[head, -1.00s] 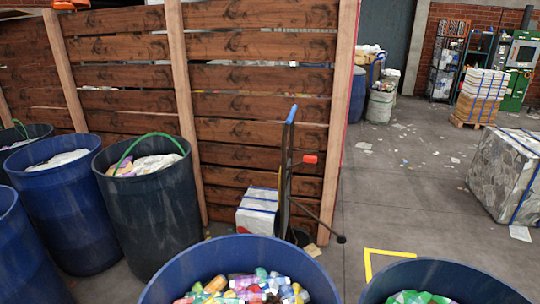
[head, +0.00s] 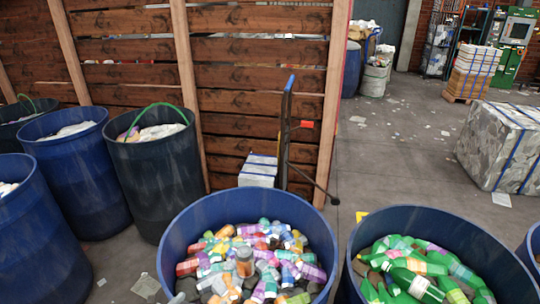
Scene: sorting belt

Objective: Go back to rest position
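Neither of my grippers is in the head view, and no part of my arms shows. In front of me stands a blue barrel (head: 180,232) filled with small bottles of many colours (head: 262,240). To its right is another blue barrel (head: 347,262) holding mostly green bottles (head: 432,262). I cannot see whether either gripper holds anything.
Dark blue barrels with white contents (head: 75,185) and a black barrel with a green handle (head: 150,180) stand at left. Behind is a wooden slat wall (head: 255,110) with a hand truck (head: 285,130). A strapped bale (head: 500,150) lies right; grey floor (head: 400,140) between is mostly open.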

